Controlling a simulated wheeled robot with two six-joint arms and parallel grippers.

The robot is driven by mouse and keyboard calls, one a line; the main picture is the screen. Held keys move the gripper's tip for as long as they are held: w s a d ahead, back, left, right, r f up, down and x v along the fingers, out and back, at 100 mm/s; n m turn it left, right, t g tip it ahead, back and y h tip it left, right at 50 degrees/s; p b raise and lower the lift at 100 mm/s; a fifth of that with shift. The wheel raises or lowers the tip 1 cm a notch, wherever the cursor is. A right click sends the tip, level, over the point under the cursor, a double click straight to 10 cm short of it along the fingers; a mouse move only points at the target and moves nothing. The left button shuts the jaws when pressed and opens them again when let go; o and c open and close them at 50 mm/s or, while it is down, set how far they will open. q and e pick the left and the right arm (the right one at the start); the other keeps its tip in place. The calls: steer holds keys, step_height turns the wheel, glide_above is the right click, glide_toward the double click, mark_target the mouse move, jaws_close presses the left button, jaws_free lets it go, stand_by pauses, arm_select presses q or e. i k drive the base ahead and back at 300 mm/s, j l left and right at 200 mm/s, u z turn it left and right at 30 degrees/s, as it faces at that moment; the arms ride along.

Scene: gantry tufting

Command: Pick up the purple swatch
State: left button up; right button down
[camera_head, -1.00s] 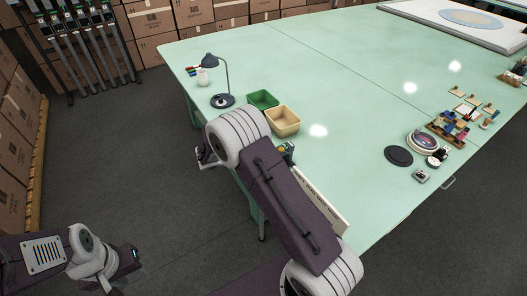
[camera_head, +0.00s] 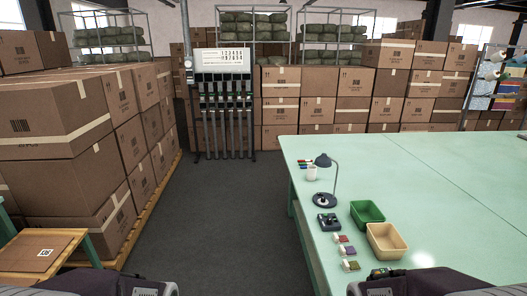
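The purple swatch (camera_head: 345,251) is a small purple patch beside a white piece, lying near the left edge of the green table (camera_head: 450,200). It sits between a red swatch (camera_head: 339,239) and a green swatch (camera_head: 350,265). Nothing touches it. Parts of my two arms show at the bottom left and bottom right corners. Neither gripper shows.
A green bin (camera_head: 367,213) and a tan bin (camera_head: 386,241) stand right of the swatches. A desk lamp (camera_head: 325,199), a white cup (camera_head: 311,173) and a dark device (camera_head: 328,222) are behind them. Stacked cartons (camera_head: 60,125) line the left; grey floor between is clear.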

mark_target(345, 251)
steer(key=i+j+z, duration=0.3)
steer(key=i, duration=0.3)
steer(key=i+j+z, duration=0.3)
steer(key=i+j, duration=0.25)
steer(key=j, duration=0.1)
